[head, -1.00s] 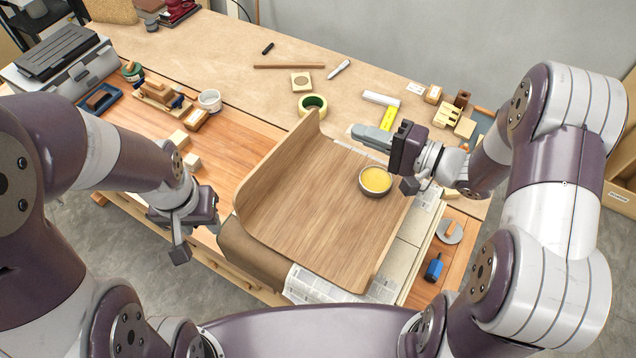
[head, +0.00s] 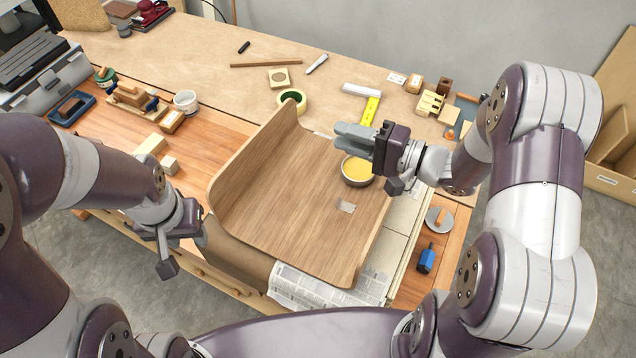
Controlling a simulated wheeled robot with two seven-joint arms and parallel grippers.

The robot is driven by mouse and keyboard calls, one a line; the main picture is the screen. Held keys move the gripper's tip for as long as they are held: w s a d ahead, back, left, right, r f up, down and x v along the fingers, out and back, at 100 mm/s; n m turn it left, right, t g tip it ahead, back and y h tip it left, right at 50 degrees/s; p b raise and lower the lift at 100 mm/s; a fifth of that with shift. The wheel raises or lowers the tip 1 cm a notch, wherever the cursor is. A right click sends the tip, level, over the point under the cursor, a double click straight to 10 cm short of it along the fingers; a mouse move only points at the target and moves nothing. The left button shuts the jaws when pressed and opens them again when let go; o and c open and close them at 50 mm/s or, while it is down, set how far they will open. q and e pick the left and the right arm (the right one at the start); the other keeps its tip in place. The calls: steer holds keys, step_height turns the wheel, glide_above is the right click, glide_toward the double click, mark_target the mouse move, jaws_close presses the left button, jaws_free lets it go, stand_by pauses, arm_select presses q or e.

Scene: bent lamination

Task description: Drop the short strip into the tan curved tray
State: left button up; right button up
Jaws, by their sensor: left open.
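The tan curved tray (head: 290,190) is a wood-grained sheet with an upturned left side, lying across the middle of the bench. A small pale grey piece (head: 346,207), which looks like the short strip, lies flat on its right half, below a round bowl of yellow stuff (head: 357,171). My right gripper (head: 345,137) is above the tray's far right corner, partly in front of the bowl. Its grey fingers look parted, with nothing seen between them. My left gripper (head: 182,248) is open and empty, left of the tray and pointing down.
A tape roll (head: 291,100) stands behind the tray, with a yellow rule (head: 371,110) near it. Small wood blocks (head: 150,145) and a white cup (head: 186,101) lie to the left. A blue-handled tool (head: 427,258) is at right. The back of the bench is mostly clear.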

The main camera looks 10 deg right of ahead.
steer(key=f+b+v, duration=0.1)
steer(key=b+v, duration=0.3)
steer(key=v, duration=0.8)
steer(key=shift+d+r, duration=0.25)
steer(key=shift+r, duration=0.25)
